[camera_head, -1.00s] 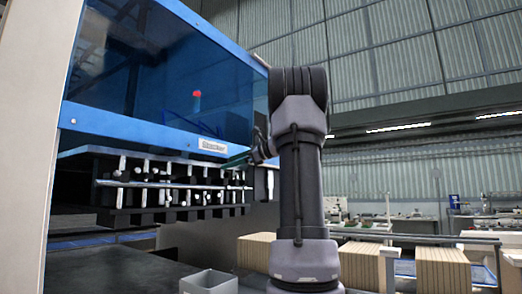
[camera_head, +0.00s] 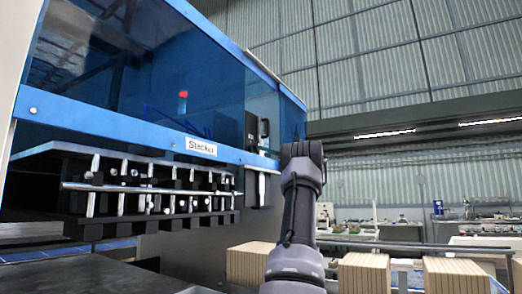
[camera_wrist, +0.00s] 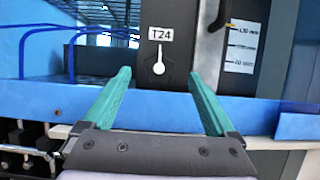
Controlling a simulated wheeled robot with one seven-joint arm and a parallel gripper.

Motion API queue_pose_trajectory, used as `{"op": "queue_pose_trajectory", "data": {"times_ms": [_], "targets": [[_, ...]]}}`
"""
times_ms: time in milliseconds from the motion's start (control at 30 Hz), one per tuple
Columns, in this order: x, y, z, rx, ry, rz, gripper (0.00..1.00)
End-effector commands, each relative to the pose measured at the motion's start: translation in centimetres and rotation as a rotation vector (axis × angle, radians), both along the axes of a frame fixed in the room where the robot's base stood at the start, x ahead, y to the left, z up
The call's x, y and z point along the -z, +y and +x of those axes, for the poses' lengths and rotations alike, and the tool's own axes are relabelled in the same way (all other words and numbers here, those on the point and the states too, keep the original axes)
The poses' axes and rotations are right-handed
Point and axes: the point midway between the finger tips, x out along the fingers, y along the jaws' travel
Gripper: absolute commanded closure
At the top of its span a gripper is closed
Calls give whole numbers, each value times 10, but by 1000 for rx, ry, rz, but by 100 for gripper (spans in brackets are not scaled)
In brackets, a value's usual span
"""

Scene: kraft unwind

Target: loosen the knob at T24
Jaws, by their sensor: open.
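In the wrist view, a white label reading T24 (camera_wrist: 160,34) sits on a dark panel. Below it is a white shape with a round lower end and a narrow stem (camera_wrist: 158,62); I cannot tell whether it is a printed mark or a part. A black pointed piece (camera_wrist: 220,16) lies by a pale slot to the right; I cannot tell whether it is the knob. My gripper (camera_wrist: 162,75) is open, its two teal fingers apart below the label, with nothing between them. In the head view, my arm hides the gripper; the dark panel (camera_head: 251,128) shows on the machine's right part.
A millimetre scale (camera_wrist: 243,45) is right of the slot. A blue ledge (camera_wrist: 75,105) runs below the panel. In the head view, a row of clamps on a rail (camera_head: 140,189) hangs under the blue machine front (camera_head: 110,125). Ribbed tan stacks (camera_head: 362,274) stand at right.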

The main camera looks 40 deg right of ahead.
Motion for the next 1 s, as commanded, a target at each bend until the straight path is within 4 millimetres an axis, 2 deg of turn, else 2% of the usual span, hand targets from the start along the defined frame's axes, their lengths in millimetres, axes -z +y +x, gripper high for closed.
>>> {"op": "queue_pose_trajectory", "data": {"times_ms": [100, 233, 600, 633, 667, 700, 833, 867, 1000], "targets": [[-7, 7, 17, -1, -1, -2, 8], [-13, 12, 29, -1, 0, -2, 8], [-15, 14, 34, 1, 1, -1, 8], [-15, 14, 35, 1, 1, -1, 12], [-15, 14, 35, 1, 1, -1, 24], [-15, 14, 34, 1, 1, -1, 39], [-15, 14, 34, 1, 1, -1, 89], [-15, 14, 34, 1, 1, -1, 94], [-15, 14, 34, 0, -1, -6, 94]]}}
